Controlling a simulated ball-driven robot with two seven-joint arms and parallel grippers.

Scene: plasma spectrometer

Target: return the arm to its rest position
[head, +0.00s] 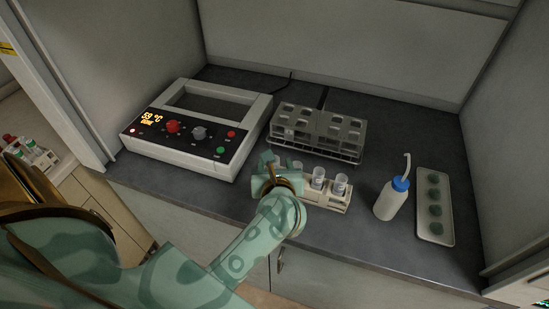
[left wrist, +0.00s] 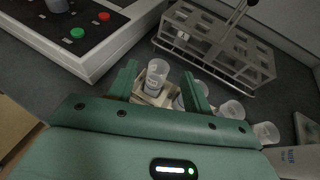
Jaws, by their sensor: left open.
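My left arm reaches in from the lower left in the head view, with its green left gripper (head: 270,168) over the left end of a small beige vial rack (head: 328,203). The jaws are open. In the left wrist view a clear cup-like vial (left wrist: 157,76) stands upright in the rack, between the two fingers; I cannot tell whether they touch it. More vials (head: 340,185) stand in a row to the right. The gripper hides the rack's left end in the head view. My right gripper is in neither view.
A white heater unit (head: 190,160) with a lit display stands left of the gripper. A grey metal tube rack (head: 318,137) stands behind. A blue-capped wash bottle (head: 391,200) and a pale tray with several round pads (head: 421,229) are at right. Cabinet walls enclose the dark counter.

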